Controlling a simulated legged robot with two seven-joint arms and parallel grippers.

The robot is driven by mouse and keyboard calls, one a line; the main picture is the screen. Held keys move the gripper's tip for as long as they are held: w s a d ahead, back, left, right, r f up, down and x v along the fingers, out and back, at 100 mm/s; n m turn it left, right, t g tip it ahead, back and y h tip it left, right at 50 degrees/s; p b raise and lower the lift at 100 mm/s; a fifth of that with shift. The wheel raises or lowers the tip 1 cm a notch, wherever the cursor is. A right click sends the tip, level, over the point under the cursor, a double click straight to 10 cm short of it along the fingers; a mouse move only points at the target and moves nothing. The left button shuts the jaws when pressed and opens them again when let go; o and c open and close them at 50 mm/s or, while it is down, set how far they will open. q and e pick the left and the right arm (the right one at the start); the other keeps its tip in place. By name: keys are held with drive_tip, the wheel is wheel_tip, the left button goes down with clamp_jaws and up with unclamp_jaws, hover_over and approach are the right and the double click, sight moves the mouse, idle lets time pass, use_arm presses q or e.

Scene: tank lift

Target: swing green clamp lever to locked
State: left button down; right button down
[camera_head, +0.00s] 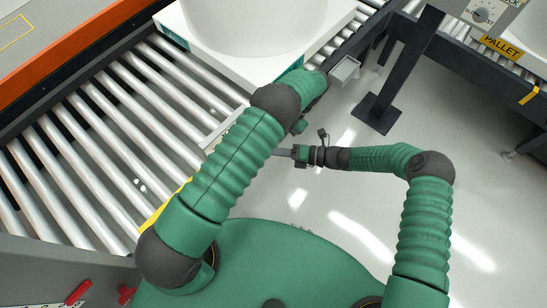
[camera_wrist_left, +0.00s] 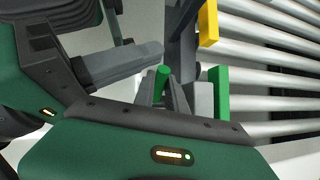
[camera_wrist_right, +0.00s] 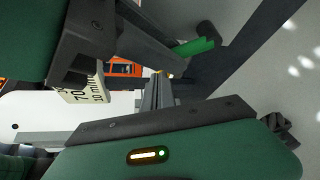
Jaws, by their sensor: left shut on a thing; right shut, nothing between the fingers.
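The green clamp lever shows in the left wrist view as a short green rod (camera_wrist_left: 162,76) between my left fingers. My left gripper (camera_wrist_left: 168,84) is shut on it. An upright green bar (camera_wrist_left: 221,94) stands just right of the fingers; I cannot tell if it joins the lever. In the head view my left arm reaches up to the conveyor's edge by the white tank base (camera_head: 225,62), and its wrist hides the lever and fingers. My right gripper (camera_head: 283,152) is shut and empty beside the conveyor's edge. The right wrist view shows a green bar (camera_wrist_right: 193,46) beyond its fingers.
The white tank (camera_head: 250,22) stands on its base on the roller conveyor (camera_head: 130,110). A small grey tray (camera_head: 345,70) and a dark post (camera_head: 404,70) stand to the right. A lettered placard (camera_wrist_right: 88,88) is near my right gripper. Open floor (camera_head: 330,215) lies below it.

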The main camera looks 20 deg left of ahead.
use_arm(q)
drive_tip(key=shift+w+d, duration=0.1)
drive_tip(key=shift+w, duration=0.15)
use_arm(e)
drive_tip(key=shift+w+r, duration=0.15)
drive_tip(key=shift+w, duration=0.1)
drive_tip(key=shift+w, duration=0.1)
use_arm(q)
drive_tip(key=shift+s, duration=0.1)
use_arm(e)
drive_tip(key=shift+w+d+r, duration=0.25)
drive_tip(key=shift+w+r, duration=0.1)
drive_tip(key=shift+w, duration=0.25)
use_arm(q)
drive_tip(key=c, duration=1.4)
unclamp_jaws()
drive_tip(key=shift+c, duration=0.2)
drive_tip(key=shift+o, duration=0.4)
drive_tip(key=shift+s+f, duration=0.1)
drive_tip(key=shift+s, duration=0.05)
use_arm(e)
drive_tip(key=shift+w, duration=0.2)
